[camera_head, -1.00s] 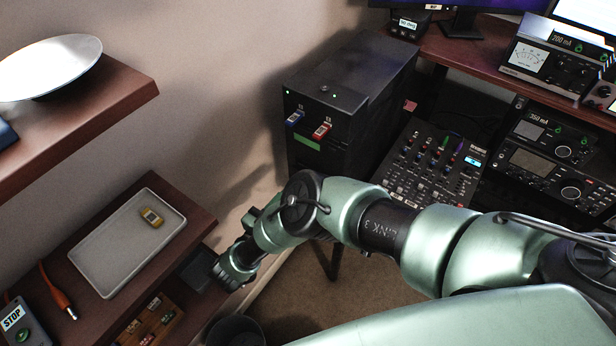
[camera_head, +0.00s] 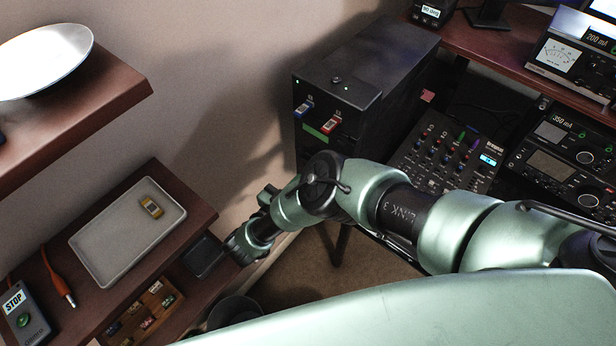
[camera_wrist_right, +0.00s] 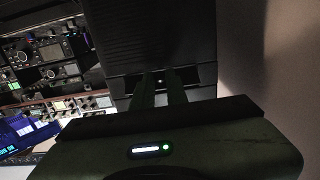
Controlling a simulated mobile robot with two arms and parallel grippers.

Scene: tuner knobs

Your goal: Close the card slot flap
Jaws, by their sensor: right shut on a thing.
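The black tower unit (camera_head: 352,88) stands against the wall in the head view, with a blue stick (camera_head: 304,107) and a red stick (camera_head: 331,121) in its front and a green label below them. I cannot clearly make out a card slot flap. My right arm crosses in front of the tower's lower part, and its fingers are hidden in the head view. In the right wrist view my right gripper (camera_wrist_right: 163,80) reaches toward the dark tower (camera_wrist_right: 160,35). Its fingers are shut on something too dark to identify. My left gripper is out of view.
The mixer (camera_head: 446,153) and a radio desk stand right of the tower. At left are a wooden shelf with a grey tray (camera_head: 127,232), a yellow item (camera_head: 152,207) on it, and a STOP box (camera_head: 25,317). The floor shows below my arm.

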